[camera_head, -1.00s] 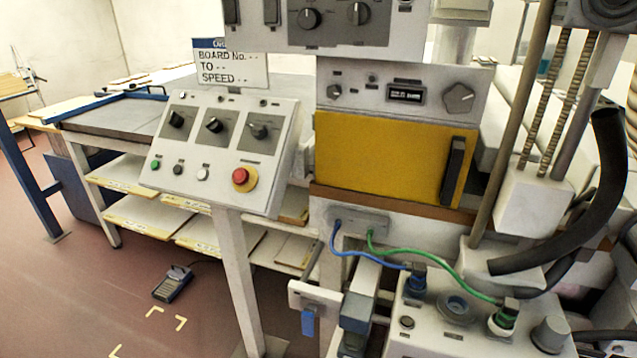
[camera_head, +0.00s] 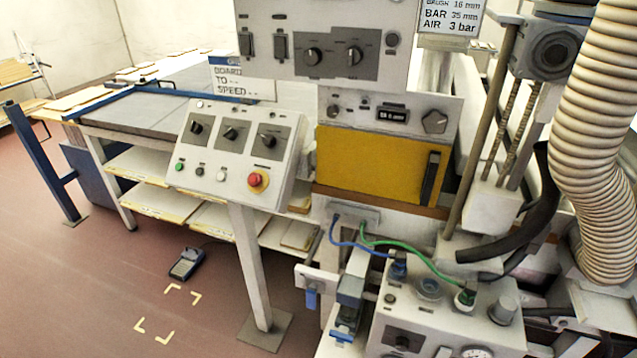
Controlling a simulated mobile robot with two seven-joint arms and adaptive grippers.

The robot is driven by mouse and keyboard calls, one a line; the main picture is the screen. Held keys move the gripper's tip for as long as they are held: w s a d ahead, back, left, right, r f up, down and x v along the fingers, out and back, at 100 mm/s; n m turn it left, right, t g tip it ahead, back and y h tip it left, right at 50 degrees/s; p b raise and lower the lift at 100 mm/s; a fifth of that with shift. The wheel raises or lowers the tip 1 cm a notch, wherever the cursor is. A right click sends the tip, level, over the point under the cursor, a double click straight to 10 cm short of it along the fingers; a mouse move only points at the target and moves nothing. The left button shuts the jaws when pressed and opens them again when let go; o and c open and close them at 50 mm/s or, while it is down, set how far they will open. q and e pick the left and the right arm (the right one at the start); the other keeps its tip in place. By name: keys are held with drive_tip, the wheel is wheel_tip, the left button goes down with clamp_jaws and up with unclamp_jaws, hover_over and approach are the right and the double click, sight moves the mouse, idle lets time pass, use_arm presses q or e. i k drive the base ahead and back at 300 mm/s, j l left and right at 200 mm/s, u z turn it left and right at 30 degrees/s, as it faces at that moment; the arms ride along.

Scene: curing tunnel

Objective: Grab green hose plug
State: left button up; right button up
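The green hose plug (camera_head: 465,297) sits upright in a socket on top of the white box (camera_head: 453,327) at the lower right. A thin green hose (camera_head: 412,247) runs from it up and left to a grey connector plate (camera_head: 352,212) under the yellow panel. A blue plug (camera_head: 398,268) with a blue hose (camera_head: 352,245) sits on the same box, to the left of an empty-looking round socket (camera_head: 429,288). Neither of my grippers shows in the head view.
A control panel on a post (camera_head: 236,153) stands left of the machine. A thick ribbed duct (camera_head: 594,140) and a black hose (camera_head: 522,222) crowd the right side. A pedal (camera_head: 187,263) lies on the open floor near yellow corner marks.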

sight(470, 289)
drive_tip(key=z, duration=1.35)
